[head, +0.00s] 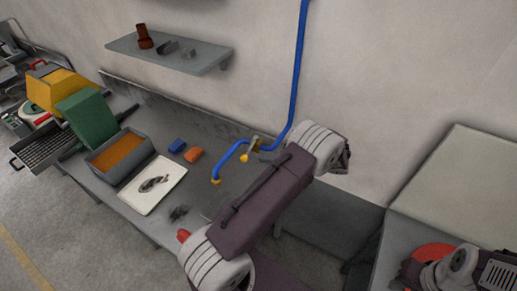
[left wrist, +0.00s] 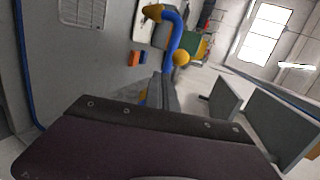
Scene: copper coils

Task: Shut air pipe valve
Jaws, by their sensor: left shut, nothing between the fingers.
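The blue air pipe (head: 295,80) comes down the wall and bends over the bench, with yellow fittings along its lower part. It also shows in the left wrist view (left wrist: 173,35), where a round yellow valve part (left wrist: 181,58) sits beside it. That yellow part shows in the head view (head: 244,158) too. My left gripper (head: 255,144) is at the valve, its grey fingers (left wrist: 163,85) shut and empty, close beside the yellow part. I cannot tell whether they touch it. The valve's handle cannot be made out clearly.
The bench holds a white tray (head: 137,203), a grey bin (head: 105,178) with orange contents, a blue block (head: 177,145) and an orange block (head: 194,155). A wall shelf (head: 205,62) hangs above. A cabinet (head: 455,185) stands at the right.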

